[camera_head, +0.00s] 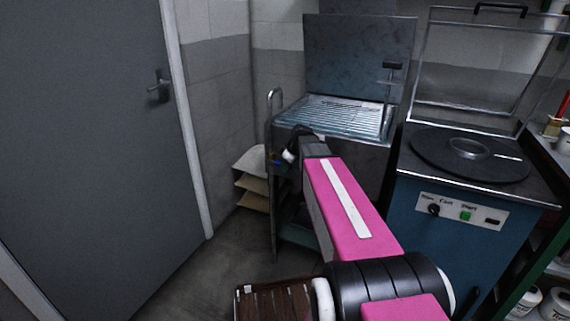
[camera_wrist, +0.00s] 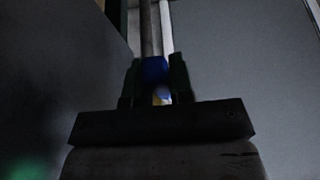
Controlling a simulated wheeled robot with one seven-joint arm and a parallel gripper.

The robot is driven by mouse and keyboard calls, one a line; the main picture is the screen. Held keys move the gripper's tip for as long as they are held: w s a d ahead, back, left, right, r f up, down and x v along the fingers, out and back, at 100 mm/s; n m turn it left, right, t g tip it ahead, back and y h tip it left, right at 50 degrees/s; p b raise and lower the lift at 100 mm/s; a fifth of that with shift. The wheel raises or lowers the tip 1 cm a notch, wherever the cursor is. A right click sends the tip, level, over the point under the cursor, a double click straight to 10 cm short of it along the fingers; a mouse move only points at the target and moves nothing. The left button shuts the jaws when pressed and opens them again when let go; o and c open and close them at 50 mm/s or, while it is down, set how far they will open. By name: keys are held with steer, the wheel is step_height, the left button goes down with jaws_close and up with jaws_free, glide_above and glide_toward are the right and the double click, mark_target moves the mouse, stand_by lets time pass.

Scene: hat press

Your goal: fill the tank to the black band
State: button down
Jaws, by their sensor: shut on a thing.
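My gripper (camera_wrist: 157,82) is shut on a small blue piece (camera_wrist: 155,69), which sits between its two dark fingers in the wrist view. Grey upright pipes (camera_wrist: 150,25) run behind it. In the head view a small blue spot (camera_head: 277,162) shows beside a bent metal pipe (camera_head: 269,125), at the left of a steel unit with a ribbed top (camera_head: 340,112). My arm reaches there and hides much of the gripper. I cannot tell whether the blue piece is a tap handle. I cannot make out a tank with a black band or any water level.
A blue machine (camera_head: 450,215) with a round dark plate, raised clear lid and front controls stands at the right. A grey door (camera_head: 85,130) is at the left. Some floor (camera_head: 215,260) is clear.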

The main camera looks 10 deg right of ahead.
stand_by(0.3)
steer(key=c, duration=1)
jaws_free()
steer(key=v, duration=1)
steer(key=shift+s+d+r, duration=0.15)
steer(key=shift+d+r, duration=0.05)
steer(key=shift+d, duration=0.05)
steer(key=shift+d, duration=0.1)
